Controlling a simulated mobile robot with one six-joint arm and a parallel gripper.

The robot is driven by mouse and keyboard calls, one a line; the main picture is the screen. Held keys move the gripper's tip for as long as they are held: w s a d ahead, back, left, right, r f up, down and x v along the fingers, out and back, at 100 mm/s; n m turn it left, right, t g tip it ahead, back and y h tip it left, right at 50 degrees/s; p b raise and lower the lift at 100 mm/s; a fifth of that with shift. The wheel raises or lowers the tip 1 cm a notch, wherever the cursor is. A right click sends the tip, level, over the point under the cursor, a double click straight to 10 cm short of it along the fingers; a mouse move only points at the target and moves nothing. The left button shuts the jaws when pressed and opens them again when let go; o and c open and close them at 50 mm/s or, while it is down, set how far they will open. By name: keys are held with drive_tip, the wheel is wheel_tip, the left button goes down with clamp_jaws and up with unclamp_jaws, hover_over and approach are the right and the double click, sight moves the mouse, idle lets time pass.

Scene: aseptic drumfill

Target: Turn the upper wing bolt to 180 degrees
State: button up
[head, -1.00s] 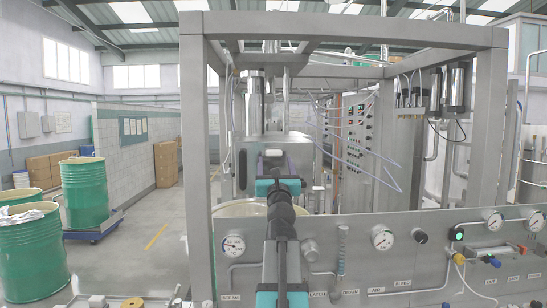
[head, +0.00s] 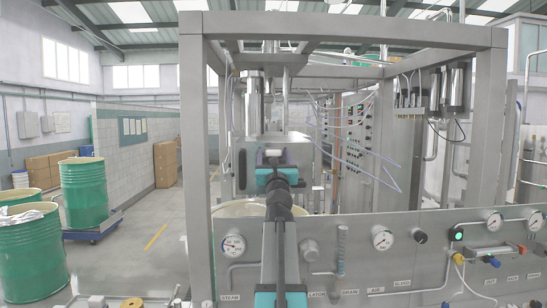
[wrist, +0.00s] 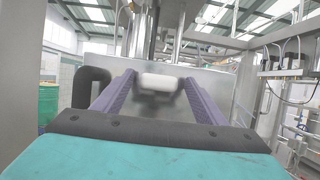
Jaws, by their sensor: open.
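A pale, rounded bar on a dark mount, likely the upper wing bolt (wrist: 158,81), is on the front of the steel box (wrist: 205,85). In the head view the pale bar (head: 272,152) shows just beyond my gripper (head: 273,160). In the wrist view my gripper (wrist: 160,92) has its two purple fingers apart, one on each side of the bar. Gaps show between bar and fingers, so it is not clamped. The bar looks roughly level. Anything below it on the box is hidden by my gripper and arm.
A dark handle (wrist: 92,88) juts from the box left of my fingers. A steel frame post (head: 196,150) stands to the left. A panel with gauges (head: 382,240) and valves spans the front below. Green drums (head: 86,190) stand on the left floor.

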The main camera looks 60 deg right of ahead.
drive_tip(key=shift+a, duration=0.15)
drive_tip(key=c, duration=1.1)
drive_tip(key=shift+o, duration=0.2)
